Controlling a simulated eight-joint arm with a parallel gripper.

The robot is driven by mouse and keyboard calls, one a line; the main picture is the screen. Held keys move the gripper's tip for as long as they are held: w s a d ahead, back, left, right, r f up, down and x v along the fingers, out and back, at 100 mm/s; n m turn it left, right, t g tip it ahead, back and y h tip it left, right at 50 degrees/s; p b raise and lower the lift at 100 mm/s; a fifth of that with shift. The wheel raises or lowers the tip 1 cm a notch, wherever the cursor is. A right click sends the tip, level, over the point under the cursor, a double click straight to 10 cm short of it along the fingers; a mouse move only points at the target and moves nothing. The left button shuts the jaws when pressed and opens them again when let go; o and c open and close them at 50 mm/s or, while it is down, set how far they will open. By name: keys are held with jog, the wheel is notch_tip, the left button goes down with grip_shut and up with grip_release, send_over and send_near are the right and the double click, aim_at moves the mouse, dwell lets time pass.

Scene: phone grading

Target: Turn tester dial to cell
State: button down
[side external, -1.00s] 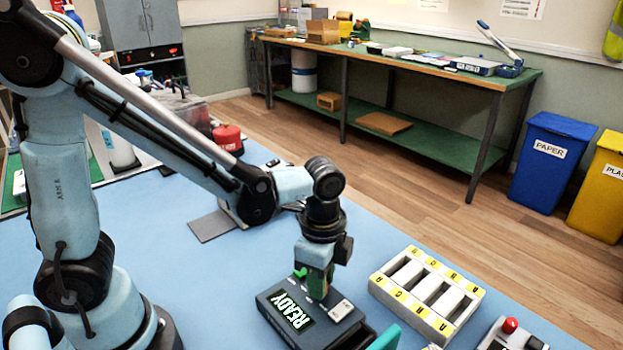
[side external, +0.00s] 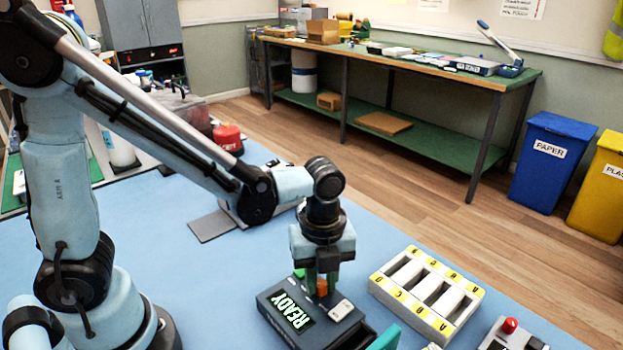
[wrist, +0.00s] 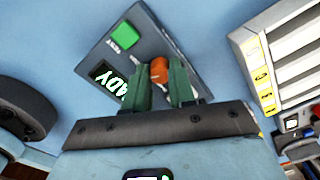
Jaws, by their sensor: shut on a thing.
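The tester (side external: 312,322) is a dark grey box on the blue table, with a lit screen (side external: 292,311) reading READY. A green button (wrist: 125,36) marked TEST is on its top. The orange dial (wrist: 159,69) stands on the tester's top beside the screen; it also shows in the side view (side external: 322,287). My gripper (wrist: 168,82) points down over the tester, its green fingers on either side of the dial and shut on it. The fingers hide part of the dial and any position labels near it, so its setting cannot be read.
A cream slotted rack (side external: 427,292) with yellow letter labels stands right of the tester. A device with a red button (side external: 510,326) is at the lower right. A red-topped object (side external: 228,137) stands farther back.

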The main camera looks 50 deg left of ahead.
aim_at(321, 283)
jog(key=shift+m, duration=1.2)
jog(key=c, duration=0.9)
grip_release()
jog(key=shift+c, duration=0.2)
jog(key=shift+r, duration=0.15)
notch_tip(321, 283, up, 12)
